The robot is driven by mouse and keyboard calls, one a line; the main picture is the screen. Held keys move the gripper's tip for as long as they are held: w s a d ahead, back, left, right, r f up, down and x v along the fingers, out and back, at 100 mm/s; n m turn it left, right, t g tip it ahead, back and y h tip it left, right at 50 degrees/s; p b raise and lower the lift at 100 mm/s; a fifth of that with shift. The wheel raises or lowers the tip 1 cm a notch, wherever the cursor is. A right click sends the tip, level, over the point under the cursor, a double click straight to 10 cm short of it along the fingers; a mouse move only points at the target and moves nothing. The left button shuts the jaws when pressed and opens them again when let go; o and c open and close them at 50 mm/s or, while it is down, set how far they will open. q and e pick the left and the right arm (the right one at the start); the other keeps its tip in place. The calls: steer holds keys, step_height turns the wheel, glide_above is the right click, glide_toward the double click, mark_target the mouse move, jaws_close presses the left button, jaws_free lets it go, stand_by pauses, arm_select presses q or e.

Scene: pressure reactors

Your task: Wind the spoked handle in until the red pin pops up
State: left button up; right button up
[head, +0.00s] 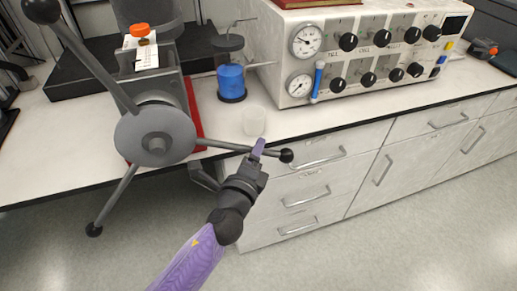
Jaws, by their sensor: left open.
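The spoked handle (155,135) is a grey disc hub on the front of a grey reactor block at the left. Its spokes end in black ball knobs: one at the upper left, one at the lower left, and one at the right (286,155). My left gripper (260,150) is open at the right spoke, just inboard of its ball knob. I cannot make out a red pin. My right gripper is not in view.
A jar of blue liquid (231,78) and a small clear beaker (254,121) stand on the bench behind the right spoke. A control box (350,60) with gauges and knobs stands further right. Drawers (300,195) lie below the bench edge. The floor in front is clear.

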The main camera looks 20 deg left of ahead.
arm_select(q)
steer(key=shift+w, duration=0.5)
jaws_close()
stand_by(1.1)
